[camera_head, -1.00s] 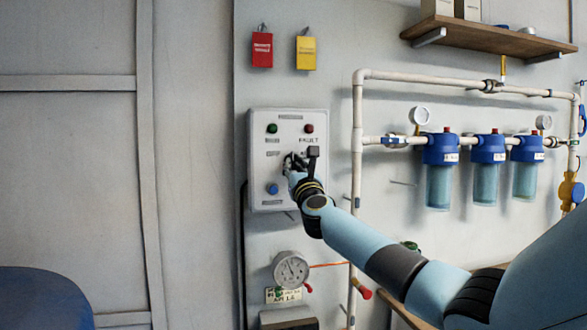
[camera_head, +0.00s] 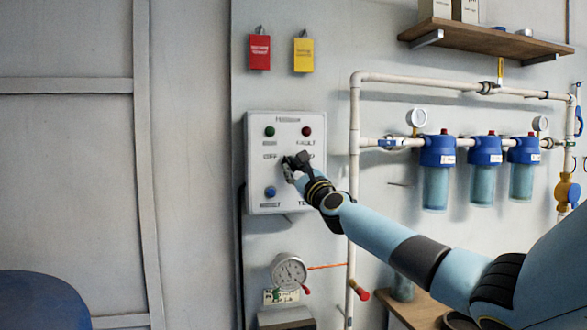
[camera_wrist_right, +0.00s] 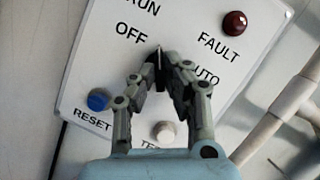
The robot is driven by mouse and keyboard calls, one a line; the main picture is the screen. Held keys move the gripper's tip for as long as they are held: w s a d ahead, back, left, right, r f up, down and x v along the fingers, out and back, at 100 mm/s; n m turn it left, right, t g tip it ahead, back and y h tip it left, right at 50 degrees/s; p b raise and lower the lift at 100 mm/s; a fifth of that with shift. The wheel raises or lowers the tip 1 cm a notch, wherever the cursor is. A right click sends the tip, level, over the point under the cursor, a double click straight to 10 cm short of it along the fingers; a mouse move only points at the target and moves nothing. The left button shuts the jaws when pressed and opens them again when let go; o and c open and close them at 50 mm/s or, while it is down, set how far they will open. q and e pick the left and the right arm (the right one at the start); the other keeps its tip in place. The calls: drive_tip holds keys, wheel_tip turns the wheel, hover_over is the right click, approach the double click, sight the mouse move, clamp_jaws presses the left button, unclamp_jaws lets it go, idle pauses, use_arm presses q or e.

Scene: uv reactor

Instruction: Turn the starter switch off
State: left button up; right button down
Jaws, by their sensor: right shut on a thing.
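The starter panel (camera_head: 257,185) is a pale box on the wall, with OFF and AUTO lettering around its middle. My right gripper (camera_head: 290,163) is at the middle of the panel, its fingers closed around the starter switch. In the right wrist view, the right gripper (camera_wrist_right: 170,66) has its fingertips close together on the dark switch knob (camera_wrist_right: 158,68), between the OFF and AUTO labels. The fingers hide most of the knob, and its exact pointing direction is hard to tell. My left gripper is not in view.
A green lamp (camera_head: 269,132), a red fault lamp (camera_head: 306,131) and a blue reset button (camera_head: 270,192) sit around the switch. A white test button (camera_wrist_right: 163,132) is below it. White pipes (camera_head: 355,180) run just right of the panel; a gauge (camera_head: 288,272) is below.

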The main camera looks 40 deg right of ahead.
idle(0.3)
drive_tip(key=c, duration=1.4)
unclamp_jaws()
drive_tip(key=v, duration=1.2)
